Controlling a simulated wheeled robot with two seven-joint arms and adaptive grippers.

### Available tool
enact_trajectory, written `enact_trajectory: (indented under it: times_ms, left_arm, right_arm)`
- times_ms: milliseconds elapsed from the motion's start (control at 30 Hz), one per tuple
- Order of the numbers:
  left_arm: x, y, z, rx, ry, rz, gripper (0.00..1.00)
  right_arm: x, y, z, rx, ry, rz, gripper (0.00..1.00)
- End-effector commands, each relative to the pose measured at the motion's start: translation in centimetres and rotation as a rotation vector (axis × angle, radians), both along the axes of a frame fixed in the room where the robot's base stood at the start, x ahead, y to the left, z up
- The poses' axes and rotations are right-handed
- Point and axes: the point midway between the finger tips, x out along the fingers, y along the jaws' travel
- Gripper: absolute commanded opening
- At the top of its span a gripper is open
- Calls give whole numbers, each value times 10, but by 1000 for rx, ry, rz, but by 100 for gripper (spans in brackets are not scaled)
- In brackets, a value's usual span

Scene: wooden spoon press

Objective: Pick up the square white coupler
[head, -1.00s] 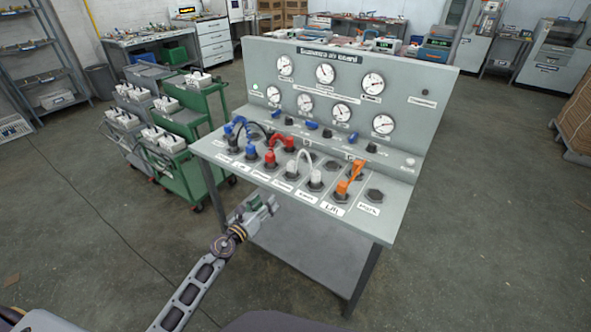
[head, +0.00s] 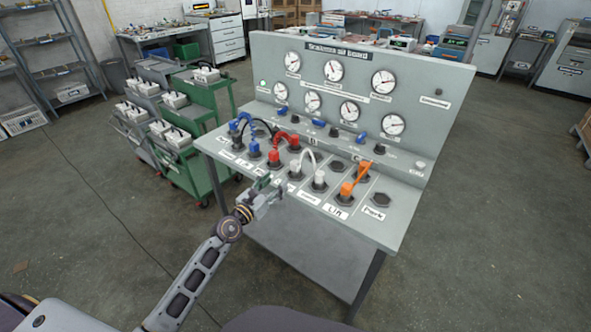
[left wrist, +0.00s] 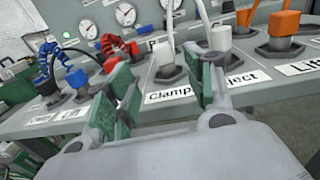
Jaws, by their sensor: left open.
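A white hose arches between two white couplers on the sloped bench panel. The left coupler (head: 295,172) sits behind the "Clamp" label and also shows in the left wrist view (left wrist: 163,54). The right coupler (head: 319,178) sits behind the "Eject" label and also shows in the left wrist view (left wrist: 220,39). Both look blocky; I cannot tell for sure which is the square one. My left gripper (head: 270,186) is open and empty at the panel's front edge, short of the couplers. In the left wrist view its green-padded fingers (left wrist: 166,88) frame the left coupler. My right gripper is not in view.
Blue couplers (head: 254,150) and red couplers (head: 274,155) stand left of the white ones. An orange coupler (head: 347,190) stands close on the right. The gauge board (head: 420,110) rises behind. A green cart (head: 195,175) stands left of the bench (head: 390,240).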

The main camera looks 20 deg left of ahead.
Motion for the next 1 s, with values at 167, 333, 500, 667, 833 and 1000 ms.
enact_trajectory:
  times_ms: [167,333,500,667,833,1000]
  left_arm:
    - [13,-4,1,-1,-1,0,54]
    - [26,-8,0,-1,0,0,54]
    - [38,-11,0,-1,0,0,54]
    - [51,-15,0,-1,0,0,54]
    - [64,-19,0,-2,0,0,54]
    - [73,-21,0,-1,0,0,54]
  right_arm:
    - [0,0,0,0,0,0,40]
    - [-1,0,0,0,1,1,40]
    - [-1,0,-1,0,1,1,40]
    - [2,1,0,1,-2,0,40]
    - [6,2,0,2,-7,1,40]
    - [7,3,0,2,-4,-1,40]
